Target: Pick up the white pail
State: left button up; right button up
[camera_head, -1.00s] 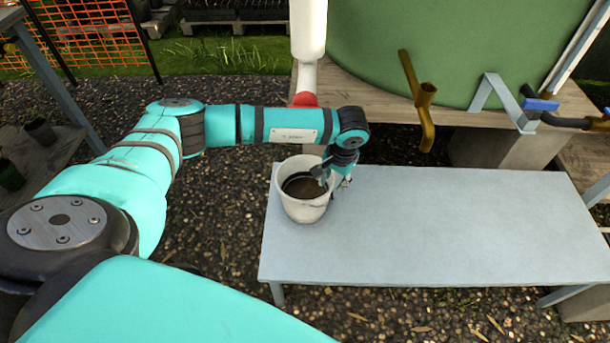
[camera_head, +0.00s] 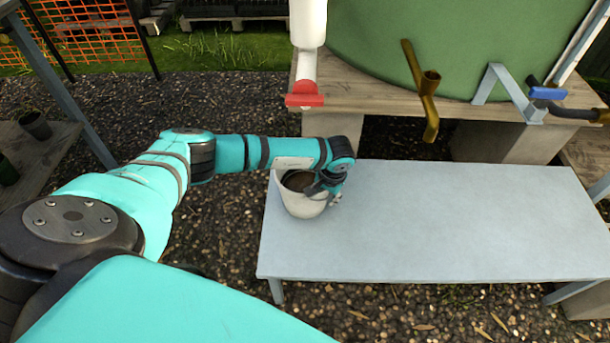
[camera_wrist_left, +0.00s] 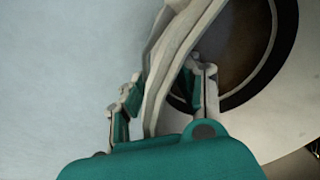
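The white pail (camera_head: 303,205) stands on the left end of the pale grey table (camera_head: 450,225), with dark brown contents or a dark interior showing inside. My left gripper (camera_head: 328,188) is low at the pail's right rim. In the left wrist view the pail's wall (camera_wrist_left: 167,75) runs between the two fingers of my left gripper (camera_wrist_left: 168,90). One finger is outside the wall and one is inside, with small gaps to the wall, so it looks open. My left forearm hides the pail's far rim in the head view. My right gripper is not in view.
A white pipe with a red valve handle (camera_head: 304,100) hangs just behind the pail. A green tank (camera_head: 440,50) stands on a wooden platform behind, with a brass tap (camera_head: 422,95) in front of it. The middle and right of the table are clear.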

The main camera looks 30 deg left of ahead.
pick_arm(q)
jog(key=shift+c, duration=0.4)
grip_shut()
jog(key=shift+w+r, duration=0.1)
jog(key=shift+r, duration=0.15)
